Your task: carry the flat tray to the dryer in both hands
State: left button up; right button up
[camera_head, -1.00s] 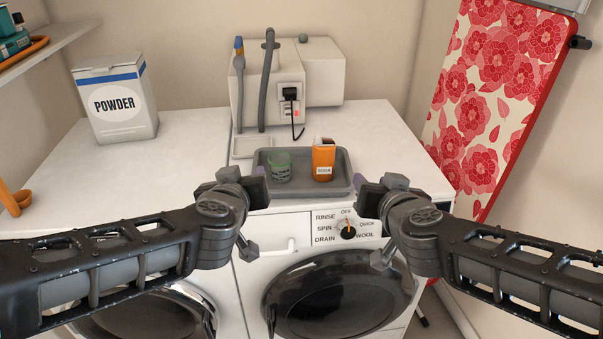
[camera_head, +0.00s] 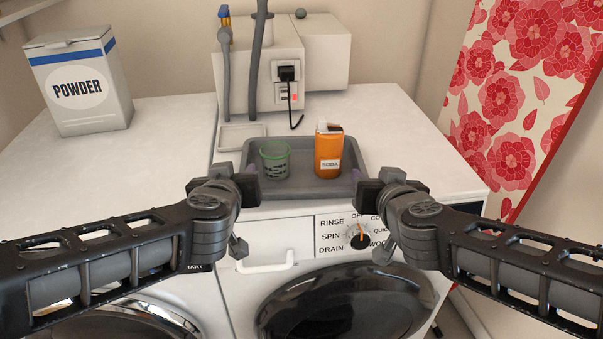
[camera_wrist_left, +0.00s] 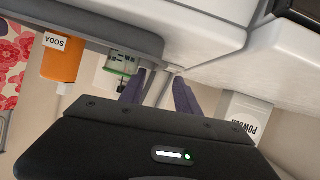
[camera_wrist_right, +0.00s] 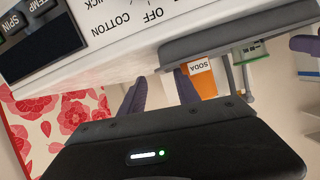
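The flat grey tray (camera_head: 307,193) lies on the front part of the right white machine's top. A green mesh cup (camera_head: 275,160) and an orange SODA box (camera_head: 329,150) stand upright in it. My left gripper (camera_head: 250,180) is at the tray's left end and my right gripper (camera_head: 361,182) at its right end. In the left wrist view, the purple fingers (camera_wrist_left: 162,88) stand apart near the tray's edge (camera_wrist_left: 60,25). In the right wrist view, the fingers (camera_wrist_right: 160,84) also stand apart, close to the tray's end (camera_wrist_right: 205,42). Contact with the tray is unclear.
The right machine's dial panel (camera_head: 345,235) reads RINSE, SPIN, DRAIN. The left machine's top (camera_head: 150,165) is mostly clear, with a POWDER box (camera_head: 80,85) at the back. A box with hoses (camera_head: 258,75) stands behind the tray. A floral board (camera_head: 520,90) leans at right.

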aim_at(243, 164)
pick_arm(q)
jog(key=shift+s+r, duration=0.1)
pick_arm(e)
jog(key=shift+r, duration=0.1)
